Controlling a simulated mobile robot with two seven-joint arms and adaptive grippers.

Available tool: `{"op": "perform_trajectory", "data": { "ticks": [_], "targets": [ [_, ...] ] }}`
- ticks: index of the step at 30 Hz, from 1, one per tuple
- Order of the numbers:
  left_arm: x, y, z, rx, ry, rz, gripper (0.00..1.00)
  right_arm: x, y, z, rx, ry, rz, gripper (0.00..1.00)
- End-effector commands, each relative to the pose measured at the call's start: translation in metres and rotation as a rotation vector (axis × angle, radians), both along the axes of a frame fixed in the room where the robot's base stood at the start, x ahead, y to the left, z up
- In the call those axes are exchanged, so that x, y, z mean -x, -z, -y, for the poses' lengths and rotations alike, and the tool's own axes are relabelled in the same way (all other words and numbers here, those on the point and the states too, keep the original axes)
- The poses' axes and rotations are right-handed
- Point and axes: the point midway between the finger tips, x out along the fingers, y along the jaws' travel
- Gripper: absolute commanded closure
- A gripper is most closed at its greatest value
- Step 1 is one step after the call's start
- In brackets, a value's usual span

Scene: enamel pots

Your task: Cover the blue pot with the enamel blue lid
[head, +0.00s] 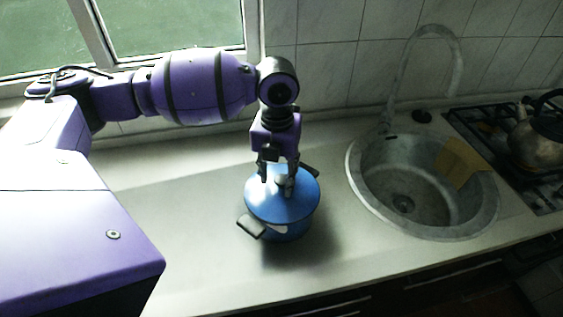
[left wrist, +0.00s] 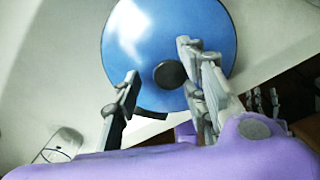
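The blue lid (head: 265,205) lies over the top of the blue pot (head: 293,236) on the counter, and the pot's wall shows only as a strip below it. Whether the lid's rim touches the pot all round cannot be told. The lid also fills the upper middle of the left wrist view (left wrist: 135,45), with its dark round knob (left wrist: 170,74). My left gripper (head: 277,184) points down just above the lid. Its fingers stand apart on either side of the knob and do not visibly close on it.
Two dark pot handles stick out, one at the front left (head: 251,227) and one at the back right. A round metal sink (head: 365,205) with a tap is to the right, then a stove with a kettle (head: 537,135). The counter (head: 190,225) left of the pot is bare.

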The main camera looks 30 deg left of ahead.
Motion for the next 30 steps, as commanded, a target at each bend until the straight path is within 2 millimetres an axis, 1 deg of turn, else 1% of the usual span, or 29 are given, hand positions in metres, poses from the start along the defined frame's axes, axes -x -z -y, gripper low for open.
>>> {"op": "perform_trajectory", "data": {
  "ticks": [5,9,12,15,18,21,30],
  "targets": [
    [-0.001,-0.031,0.000,0.001,0.001,0.006,0.61,0.000,0.000,0.000,0.000,0.000,0.000,0.41],
    [-0.001,-0.063,0.001,0.000,0.001,0.007,0.61,0.000,0.000,0.000,0.000,0.000,0.000,0.41],
    [-0.001,-0.083,0.002,0.001,0.001,0.006,0.61,0.000,0.000,0.000,0.000,0.000,0.000,0.41],
    [-0.001,-0.099,0.002,0.001,0.000,0.005,0.61,0.000,0.000,0.000,0.000,0.000,-0.001,0.41],
    [0.000,-0.109,0.002,0.001,0.000,0.004,0.61,0.000,0.000,0.000,0.000,0.000,-0.001,0.41],
    [0.000,-0.114,0.002,0.001,0.000,0.002,0.61,0.000,0.000,0.000,0.000,0.000,-0.001,0.41],
    [0.000,-0.116,0.002,0.001,0.000,0.002,0.61,0.000,0.000,0.000,0.000,0.000,-0.001,0.41]
  ]
}}
